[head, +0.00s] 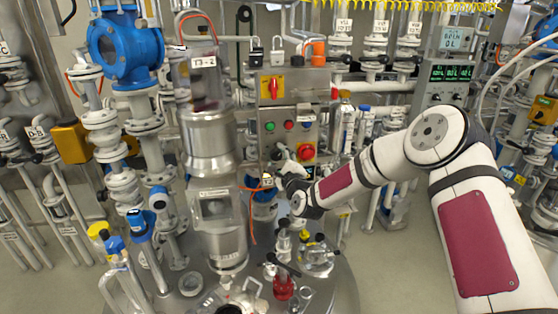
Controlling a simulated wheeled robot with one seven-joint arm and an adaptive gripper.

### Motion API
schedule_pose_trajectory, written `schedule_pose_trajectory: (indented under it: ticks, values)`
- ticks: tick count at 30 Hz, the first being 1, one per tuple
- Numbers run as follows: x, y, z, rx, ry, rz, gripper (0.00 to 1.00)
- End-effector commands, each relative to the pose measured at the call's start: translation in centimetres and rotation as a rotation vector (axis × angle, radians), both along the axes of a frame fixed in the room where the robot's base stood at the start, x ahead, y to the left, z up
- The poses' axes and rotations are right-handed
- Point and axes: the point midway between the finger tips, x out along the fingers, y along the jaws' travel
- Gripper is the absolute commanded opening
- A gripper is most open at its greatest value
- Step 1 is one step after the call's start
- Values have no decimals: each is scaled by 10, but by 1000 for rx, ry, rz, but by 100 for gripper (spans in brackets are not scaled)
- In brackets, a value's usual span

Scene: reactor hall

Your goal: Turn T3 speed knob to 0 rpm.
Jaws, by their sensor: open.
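The grey control box (292,108) stands right of the glass column that bears the label T-3 (203,62). A red-and-yellow rotary switch (271,87) is on its upper part. Below it are a green button (269,127), a red button (289,125) and a red mushroom button (306,152) on yellow. My gripper (281,168) is open at the box's lower front, left of and below the mushroom button. No speed knob is clear; the gripper covers part of the area where one may sit. I cannot tell whether the gripper touches the box.
A steel vessel (209,145) stands close left of my gripper. Valves and a red-based glass piece (283,285) crowd the round steel top (325,290) below. Green displays (451,73) are at the right. An orange tube hangs beside the vessel.

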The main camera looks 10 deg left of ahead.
Motion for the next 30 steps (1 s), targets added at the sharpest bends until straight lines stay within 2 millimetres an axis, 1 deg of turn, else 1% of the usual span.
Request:
schedule_pose_trajectory:
  ticks: [7,8,9,11,12,13,14,23,30]
  values:
    - [1,0,0,0,0,0,53]
    - [1,0,0,0,0,0,46]
    - [0,0,0,0,0,0,37]
    - [0,0,0,0,0,0,23]
    - [0,0,0,0,0,0,14]
    - [0,0,0,0,0,0,8]
    - [0,0,0,0,0,0,4]
    - [0,0,1,-24,-8,0,5]
    - [0,1,1,-135,-38,1,5]
